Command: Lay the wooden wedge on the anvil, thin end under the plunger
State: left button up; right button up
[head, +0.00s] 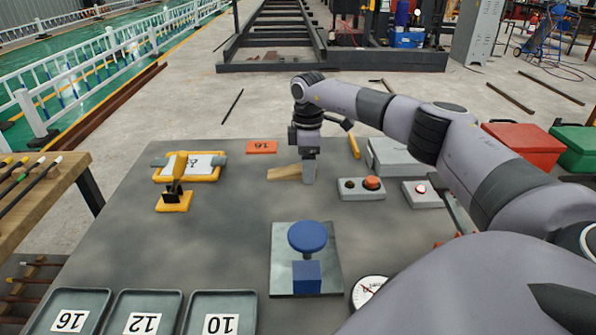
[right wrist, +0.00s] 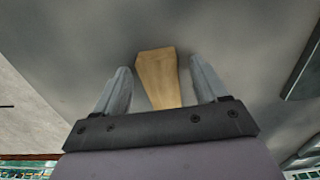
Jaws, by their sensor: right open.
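The wooden wedge (head: 284,173) lies on the grey table, left of and partly behind my right gripper (head: 309,180). My right gripper points down at the table. In the right wrist view the wedge (right wrist: 158,75) lies between the two open fingers of the gripper (right wrist: 164,85), with a gap on each side. A stand with a round blue top (head: 307,236) and a blue block (head: 307,278) is on a pale metal plate (head: 282,260) nearer me. It looks like the plunger and anvil; the space under the round top is hard to make out. My left gripper is not in view.
A button box (head: 350,190) and a grey box (head: 395,157) stand right of my gripper. A yellow stand (head: 174,202) and a yellow-framed panel (head: 205,168) are at the left. Numbered trays (head: 149,298) line the near left edge. A dial (head: 368,289) sits near the plate.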

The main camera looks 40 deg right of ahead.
jog(key=c, duration=1.1)
jog(key=shift+c, duration=0.2)
jog(key=shift+r, duration=0.1)
